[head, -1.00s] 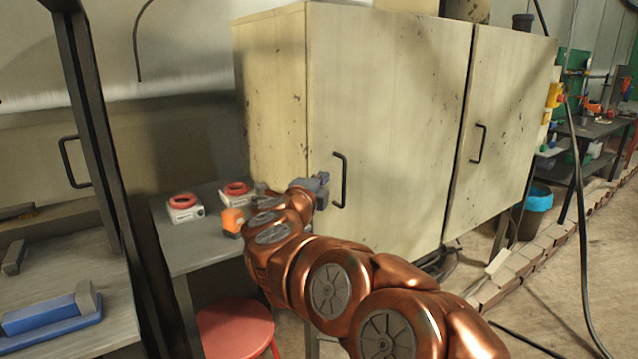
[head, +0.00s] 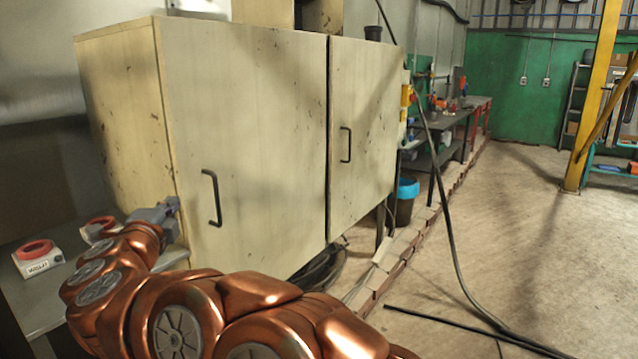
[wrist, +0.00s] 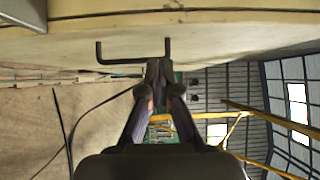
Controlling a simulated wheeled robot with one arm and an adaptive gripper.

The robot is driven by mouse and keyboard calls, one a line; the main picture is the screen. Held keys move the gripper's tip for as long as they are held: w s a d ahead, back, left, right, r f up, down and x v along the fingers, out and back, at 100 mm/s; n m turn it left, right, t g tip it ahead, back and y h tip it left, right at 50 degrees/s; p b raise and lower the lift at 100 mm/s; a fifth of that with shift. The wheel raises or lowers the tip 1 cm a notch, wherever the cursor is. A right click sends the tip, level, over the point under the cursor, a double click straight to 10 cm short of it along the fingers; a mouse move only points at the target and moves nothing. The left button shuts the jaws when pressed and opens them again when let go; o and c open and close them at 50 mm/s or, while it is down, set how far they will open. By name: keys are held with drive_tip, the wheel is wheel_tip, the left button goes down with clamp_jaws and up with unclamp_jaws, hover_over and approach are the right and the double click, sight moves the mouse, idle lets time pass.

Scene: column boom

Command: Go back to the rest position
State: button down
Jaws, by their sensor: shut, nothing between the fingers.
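My gripper (head: 166,210) shows in the head view at the end of my copper-coloured arm, close to the lower left of the tall cream cabinet (head: 250,130). In the wrist view my gripper (wrist: 160,72) has its fingertips together with nothing between them. The cabinet's underside or front fills the top of the wrist view, with a dark bar handle (wrist: 125,58) just beyond the fingertips. I cannot tell whether the fingers touch it. In the head view both cabinet doors are shut, and the left door handle (head: 211,198) is to the right of my gripper.
A grey table (head: 40,305) at the left bears two red rings on white boxes (head: 38,258). A blue-rimmed bin (head: 405,200) stands beyond the cabinet. Black cables (head: 450,220) hang and lie on the right. The floor at right is mostly open.

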drive_tip(key=s+d+r+n+g+y+p, duration=0.2)
drive_tip(key=d+r+n+g+y+p, duration=0.25)
drive_tip(key=r+n+y, duration=0.6)
drive_tip(key=s+d+f+n+g+h+p, duration=0.1)
drive_tip(key=s+d+f+n+g+h, duration=0.2)
drive_tip(key=s+d+f, duration=0.45)
drive_tip(key=s+d+f+n+g+h+p, duration=0.2)
drive_tip(key=s+d+f+g, duration=0.25)
drive_tip(key=d, duration=0.65)
drive_tip(key=s+d+f+n+g+h+p, duration=0.1)
drive_tip(key=s+d+f+n+g+h, duration=0.15)
drive_tip(key=s+d+f, duration=0.6)
drive_tip(key=s+d+f+g+h+p, duration=0.1)
drive_tip(key=s+d+g+h, duration=0.1)
drive_tip(key=s+d, duration=0.6)
drive_tip(key=s+d+f+m+g+h+p, duration=0.1)
drive_tip(key=s+d+f+g+h, duration=0.1)
drive_tip(key=s+d, duration=0.6)
drive_tip(key=shift+s+d+g+h, duration=0.3)
drive_tip(key=shift+d+g+h, duration=0.35)
drive_tip(key=shift+d, duration=0.55)
drive_tip(key=c, duration=1.9)
unclamp_jaws()
